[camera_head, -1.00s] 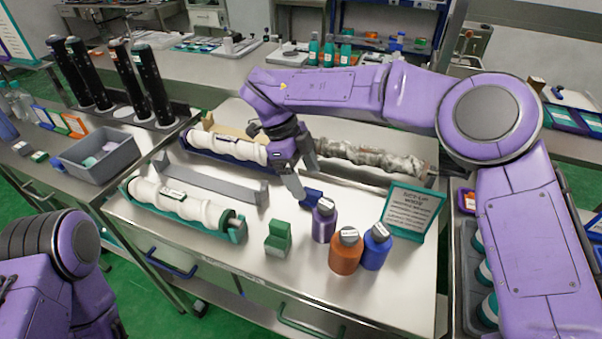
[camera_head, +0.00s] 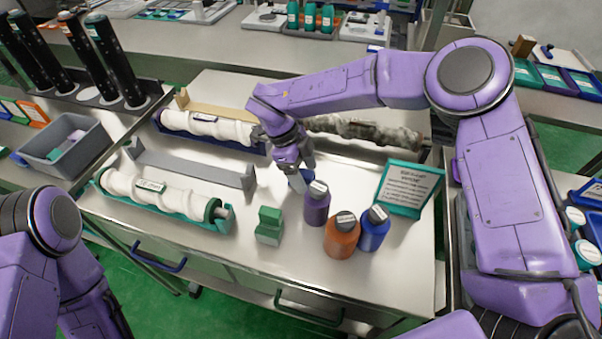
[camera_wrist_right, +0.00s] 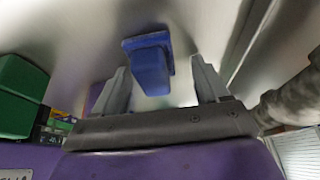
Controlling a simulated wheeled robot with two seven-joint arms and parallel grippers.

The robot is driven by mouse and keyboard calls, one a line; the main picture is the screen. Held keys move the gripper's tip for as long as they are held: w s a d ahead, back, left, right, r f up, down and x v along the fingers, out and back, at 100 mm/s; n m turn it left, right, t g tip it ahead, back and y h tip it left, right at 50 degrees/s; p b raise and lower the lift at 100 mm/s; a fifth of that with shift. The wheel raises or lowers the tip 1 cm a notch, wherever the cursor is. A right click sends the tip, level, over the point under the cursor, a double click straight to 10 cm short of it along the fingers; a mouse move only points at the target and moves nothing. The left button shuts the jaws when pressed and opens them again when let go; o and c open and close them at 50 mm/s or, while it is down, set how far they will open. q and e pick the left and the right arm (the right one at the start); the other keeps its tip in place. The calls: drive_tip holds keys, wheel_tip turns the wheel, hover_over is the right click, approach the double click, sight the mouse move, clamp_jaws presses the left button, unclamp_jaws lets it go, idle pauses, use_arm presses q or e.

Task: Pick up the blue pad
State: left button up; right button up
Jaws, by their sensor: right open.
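The blue pad (camera_wrist_right: 149,65) is a small blue block with a wider base, on the pale metal tabletop. In the head view it is mostly hidden behind my right gripper (camera_head: 300,172), just behind the purple bottle. In the right wrist view my right gripper (camera_wrist_right: 163,80) is open, with one grey finger on each side of the pad. The pad's near end reaches between the fingers, with a gap to the right finger; I cannot tell whether the left one touches. My left arm shows at the lower left of the head view, but its gripper is out of view.
A purple bottle (camera_head: 316,205), an orange bottle (camera_head: 342,236) and a blue bottle (camera_head: 374,230) stand close in front. A green block (camera_head: 269,226) is at their left. A teal-framed sign (camera_head: 408,188) stands right. White sleeved rolls (camera_head: 160,192) lie left.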

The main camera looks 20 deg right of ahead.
sight(305, 172)
drive_tip(key=shift+s+r, duration=0.1)
drive_tip(key=shift+s, duration=0.35)
drive_tip(key=shift+w, duration=0.1)
drive_tip(key=c, duration=1.1)
wheel_tip(305, 172, up, 10)
drive_tip(key=shift+b, duration=0.4)
drive_tip(key=shift+c, duration=0.2)
